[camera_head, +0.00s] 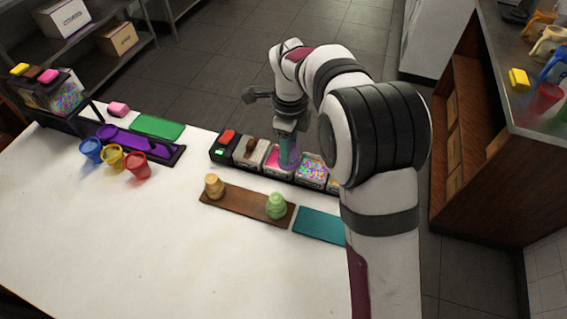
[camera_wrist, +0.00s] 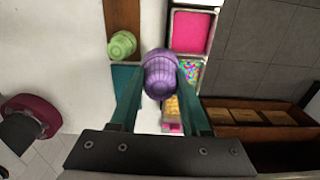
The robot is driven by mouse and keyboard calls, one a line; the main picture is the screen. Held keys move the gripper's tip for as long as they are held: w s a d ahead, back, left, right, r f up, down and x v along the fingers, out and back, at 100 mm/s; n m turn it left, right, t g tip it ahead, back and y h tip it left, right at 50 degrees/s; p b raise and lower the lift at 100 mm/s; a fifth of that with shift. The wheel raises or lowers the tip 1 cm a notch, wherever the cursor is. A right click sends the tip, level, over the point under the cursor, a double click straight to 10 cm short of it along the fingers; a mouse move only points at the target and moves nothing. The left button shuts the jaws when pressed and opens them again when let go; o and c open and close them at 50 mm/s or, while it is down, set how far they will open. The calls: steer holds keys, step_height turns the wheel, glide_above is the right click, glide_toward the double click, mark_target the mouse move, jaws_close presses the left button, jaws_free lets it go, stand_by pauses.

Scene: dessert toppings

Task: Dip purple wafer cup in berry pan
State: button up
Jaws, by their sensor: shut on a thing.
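My gripper (camera_wrist: 160,85) is shut on the purple wafer cup (camera_wrist: 160,72), with one teal finger on each side of it. In the head view the cup (camera_head: 289,156) hangs below the gripper (camera_head: 288,140), in front of the row of topping pans. A pan filled with pink (camera_head: 272,162), which looks like the berry pan, is just left of the cup there. In the wrist view this pink pan (camera_wrist: 190,32) is ahead and right of the cup, beyond a sprinkle pan (camera_wrist: 193,68). The cup's height above the pans is hard to tell.
A brown board (camera_head: 245,205) holds a tan cup (camera_head: 214,187) and a green cup (camera_head: 277,205). A teal mat (camera_head: 318,225) lies to its right. Blue, yellow and red cups (camera_head: 137,165) stand at left near a purple tray (camera_head: 165,151). The table's front is clear.

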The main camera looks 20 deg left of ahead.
steer(key=w+a, duration=0.1)
steer(key=w+a+f, duration=0.1)
steer(key=w, duration=0.1)
steer(key=w+a, duration=0.1)
steer(key=w, duration=0.1)
steer(key=shift+w+a+f, duration=0.15)
steer(key=shift+a+f, duration=0.05)
steer(key=shift+f, duration=0.15)
steer(key=shift+w+a+f, duration=0.1)
steer(key=shift+f, duration=1.3)
steer(key=shift+w+a+f, duration=0.1)
steer(key=shift+f, duration=1.3)
steer(key=shift+f, duration=1.05)
steer(key=shift+r, duration=2)
